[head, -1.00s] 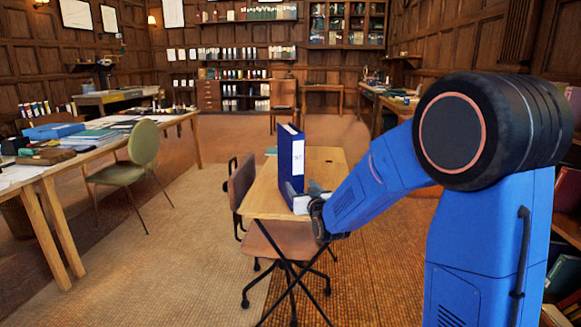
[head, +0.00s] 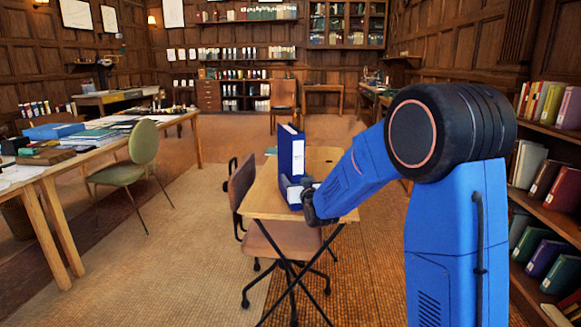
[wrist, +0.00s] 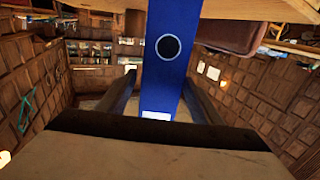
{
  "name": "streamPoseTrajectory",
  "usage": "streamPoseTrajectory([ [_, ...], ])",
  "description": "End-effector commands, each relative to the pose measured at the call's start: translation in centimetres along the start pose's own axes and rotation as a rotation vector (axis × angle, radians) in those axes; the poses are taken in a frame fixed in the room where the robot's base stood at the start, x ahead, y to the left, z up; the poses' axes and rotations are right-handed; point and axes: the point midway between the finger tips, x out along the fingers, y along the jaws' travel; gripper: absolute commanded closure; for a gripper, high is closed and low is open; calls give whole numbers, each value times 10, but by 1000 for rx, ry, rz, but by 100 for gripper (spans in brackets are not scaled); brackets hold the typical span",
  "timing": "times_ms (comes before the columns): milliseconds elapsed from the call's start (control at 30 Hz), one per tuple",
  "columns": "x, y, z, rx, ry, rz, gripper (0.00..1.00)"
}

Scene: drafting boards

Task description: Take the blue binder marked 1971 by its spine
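The blue binder (head: 291,150) stands upright on a small wooden table (head: 325,165), with a white label high on its spine. The label's writing is too small to read. In the wrist view the picture is upside down, and the binder's spine (wrist: 165,75) with its round finger hole runs between my two fingers. My gripper (head: 296,184) is at the lower part of the binder in the head view. It is open, with one finger (wrist: 118,92) and the other (wrist: 204,98) on either side of the spine. Whether either finger touches it is unclear.
A brown chair (head: 240,190) stands at the table's left side. A green chair (head: 143,155) and a long desk with papers (head: 100,140) stand further left. A bookshelf (head: 560,130) is close on the right.

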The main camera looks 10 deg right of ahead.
Motion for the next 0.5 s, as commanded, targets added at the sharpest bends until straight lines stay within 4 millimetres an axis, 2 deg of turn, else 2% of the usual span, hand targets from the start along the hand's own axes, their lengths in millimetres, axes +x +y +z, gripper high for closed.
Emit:
streamPoseTrajectory([
  [33,0,0,0,0,0,0,53],
  [233,0,0,0,0,0,0,100],
  [500,0,0,-3,0,3,0,100],
])
